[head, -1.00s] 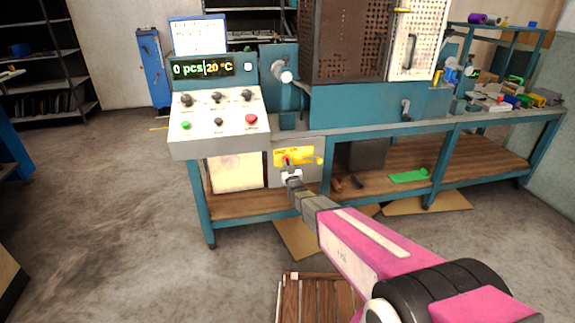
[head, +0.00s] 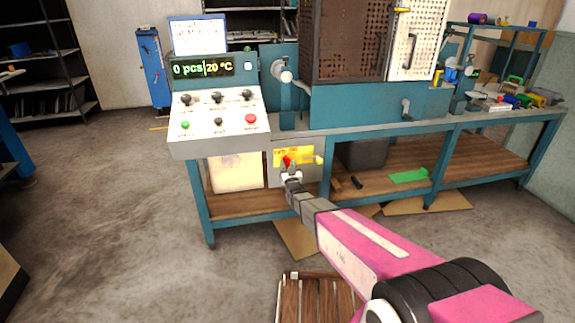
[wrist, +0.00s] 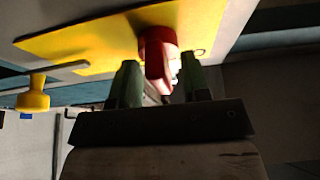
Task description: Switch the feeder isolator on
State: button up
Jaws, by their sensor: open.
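The feeder isolator is a red handle (wrist: 158,55) on a yellow plate (wrist: 85,38), fixed to a grey box under the bench. In the head view the red handle (head: 287,161) shows just above my gripper (head: 291,174). In the wrist view my gripper (wrist: 158,85) has its two dark green fingers apart, one on each side of the handle's lower end. Whether the fingers touch the handle, I cannot tell. In the head view my arm hides the lower part of the box.
A yellow knob on a lever (wrist: 33,98) sticks out left of the handle in the wrist view. The sloped control panel (head: 217,136) overhangs at the left. A bench leg (head: 326,170) stands close on the right. A slatted wooden crate (head: 318,298) is on the floor.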

jog(key=v, duration=1)
jog(key=s+d+f+m+g+h, duration=0.1)
jog(key=s+d+g+h, duration=0.35)
jog(key=d+g, duration=0.7)
jog(key=s+d+r+m+g+h, duration=0.1)
jog(key=s+d+g, duration=0.4)
jog(key=s, duration=0.4)
jog(key=s+d+r+m+g, duration=0.1)
jog(key=s+d+g, duration=0.4)
jog(key=s, duration=0.5)
jog(key=shift+s+d+r+h, duration=0.3)
jog(key=shift+d+r+h, duration=0.05)
jog(key=shift+d+r, duration=0.35)
